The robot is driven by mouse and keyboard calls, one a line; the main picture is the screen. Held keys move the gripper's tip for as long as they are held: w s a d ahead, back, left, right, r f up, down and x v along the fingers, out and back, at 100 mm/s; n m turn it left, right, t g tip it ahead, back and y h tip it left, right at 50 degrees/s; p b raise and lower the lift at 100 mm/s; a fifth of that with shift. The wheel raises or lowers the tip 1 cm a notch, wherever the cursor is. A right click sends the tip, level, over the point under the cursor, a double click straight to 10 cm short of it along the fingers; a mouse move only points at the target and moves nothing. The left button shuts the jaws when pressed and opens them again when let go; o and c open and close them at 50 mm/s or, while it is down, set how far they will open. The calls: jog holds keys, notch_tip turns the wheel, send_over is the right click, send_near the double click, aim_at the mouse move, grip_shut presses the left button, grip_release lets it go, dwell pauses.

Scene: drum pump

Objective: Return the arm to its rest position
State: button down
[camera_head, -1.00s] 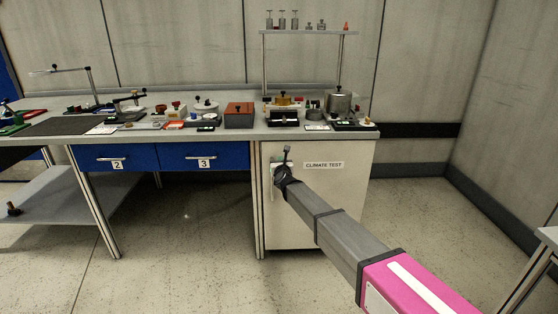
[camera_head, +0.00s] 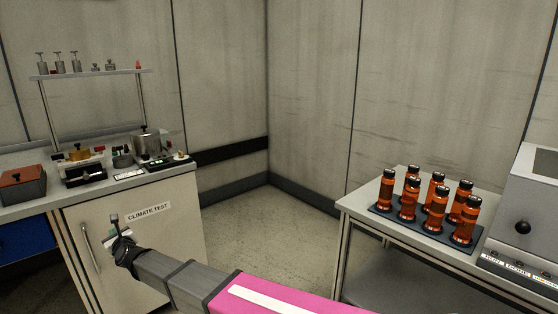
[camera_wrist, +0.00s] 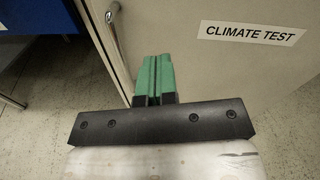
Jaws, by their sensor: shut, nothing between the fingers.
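My gripper (camera_wrist: 153,80) shows in the wrist view with its two green fingers together and nothing between them. It is in front of the white cabinet door (camera_wrist: 225,65) labelled CLIMATE TEST, close to the vertical metal door handle (camera_wrist: 116,38). Whether it touches the handle cannot be told. In the head view my arm stretches from the bottom edge to the left, and my gripper (camera_head: 112,236) is small and partly hidden by the wrist, in front of the cabinet (camera_head: 165,245). The cabinet door looks closed.
A bench (camera_head: 190,160) with instruments stands above the cabinet, with a raised shelf (camera_head: 95,74) behind. At the right, a table (camera_head: 350,208) carries several amber bottles (camera_head: 440,208) on a dark mat and a grey device (camera_head: 530,215). Open floor (camera_head: 262,225) lies between them.

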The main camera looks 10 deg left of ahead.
jog(key=w+d+f+n+g+h, duration=0.1)
jog(key=w+d+f+n+h, duration=0.15)
jog(key=w+d+n, duration=0.75)
jog(key=w+d+f+m+g+h, duration=0.1)
jog(key=w+d+f+h, duration=0.2)
jog(key=d, duration=1.5)
jog(key=w+d+f+n+g+h, duration=0.15)
jog(key=w+d+f+n, duration=0.45)
jog(key=d, duration=0.8)
jog(key=s+d+f+n+g+h, duration=0.1)
jog(key=d+n+h, duration=0.1)
jog(key=d, duration=1.1)
jog(key=s+d+f+n+g+h, duration=0.1)
jog(key=d+f+n+g+h, duration=0.1)
jog(key=d, duration=1)
jog(key=s+d+n+g+h, duration=0.1)
jog(key=s+d, duration=0.3)
jog(key=d, duration=0.5)
jog(key=s+d+n+g+h, duration=0.2)
jog(key=s+d, duration=0.3)
jog(key=d, duration=0.5)
jog(key=shift+s+d+f+n+g, duration=0.35)
jog(key=shift+f+n, duration=0.1)
jog(key=shift+n, duration=0.25)
jog(key=shift+a, duration=0.2)
